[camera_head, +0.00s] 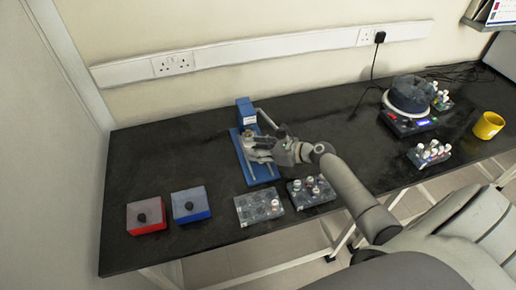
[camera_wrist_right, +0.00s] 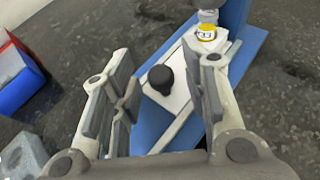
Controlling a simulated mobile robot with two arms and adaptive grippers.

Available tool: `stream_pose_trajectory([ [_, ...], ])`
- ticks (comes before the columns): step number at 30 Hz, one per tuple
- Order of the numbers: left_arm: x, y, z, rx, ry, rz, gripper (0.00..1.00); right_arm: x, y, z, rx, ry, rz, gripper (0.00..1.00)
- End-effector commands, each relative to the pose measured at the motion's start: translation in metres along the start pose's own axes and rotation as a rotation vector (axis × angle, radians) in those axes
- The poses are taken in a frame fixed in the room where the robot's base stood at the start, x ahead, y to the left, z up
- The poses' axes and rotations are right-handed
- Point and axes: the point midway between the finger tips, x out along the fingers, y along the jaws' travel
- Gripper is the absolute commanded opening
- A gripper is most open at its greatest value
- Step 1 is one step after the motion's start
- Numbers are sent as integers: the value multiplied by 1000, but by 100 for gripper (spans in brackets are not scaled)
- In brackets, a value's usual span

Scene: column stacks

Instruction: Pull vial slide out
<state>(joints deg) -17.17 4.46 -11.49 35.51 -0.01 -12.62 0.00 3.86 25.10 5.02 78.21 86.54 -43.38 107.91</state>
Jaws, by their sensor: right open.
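The blue device (camera_head: 245,112) stands on the black bench with its blue base reaching toward the front. In the right wrist view, its white vial slide (camera_wrist_right: 180,95) lies on the blue base (camera_wrist_right: 248,45) and carries a black knob (camera_wrist_right: 160,79). A vial with a yellow band (camera_wrist_right: 207,32) stands at the slide's far end. My right gripper (camera_head: 257,147) is above the base. In the wrist view it (camera_wrist_right: 167,68) is open, with the knob showing between its fingers; I cannot tell how far above the knob it is. My left gripper is not in view.
Two vial racks (camera_head: 260,206) (camera_head: 311,191) lie near the front edge. A round device (camera_head: 409,105), another rack (camera_head: 428,153) and a yellow mug (camera_head: 488,125) stand at the right.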

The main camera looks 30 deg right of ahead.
Motion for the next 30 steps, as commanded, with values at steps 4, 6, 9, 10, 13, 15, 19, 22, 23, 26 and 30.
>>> stream_pose_trajectory([
  [4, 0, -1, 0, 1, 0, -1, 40, 0, 0, 0, 0, 0, 0, 32],
  [6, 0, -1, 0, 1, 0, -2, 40, 0, 0, 0, 0, 0, 0, 23],
  [9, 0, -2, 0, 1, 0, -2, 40, 0, 0, 0, 1, 0, 0, 10],
  [10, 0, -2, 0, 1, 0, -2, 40, 0, 0, 0, 1, 0, 0, 7],
  [13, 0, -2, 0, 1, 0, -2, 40, 0, 0, 0, 1, 0, 0, 0],
  [15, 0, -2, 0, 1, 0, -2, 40, 0, 0, 0, 1, 0, 0, 0],
  [19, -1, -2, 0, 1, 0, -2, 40, -1, 1, 0, 1, 0, 1, 0],
  [22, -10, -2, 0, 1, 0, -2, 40, -8, 8, -1, 4, 1, 3, 0],
  [23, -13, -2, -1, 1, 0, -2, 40, -10, 12, -2, 5, 1, 4, 0],
  [26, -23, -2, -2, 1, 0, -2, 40, -20, 22, -6, 6, 2, 3, 0],
  [30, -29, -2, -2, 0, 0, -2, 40, -28, 31, -11, 4, 2, 2, 0],
])
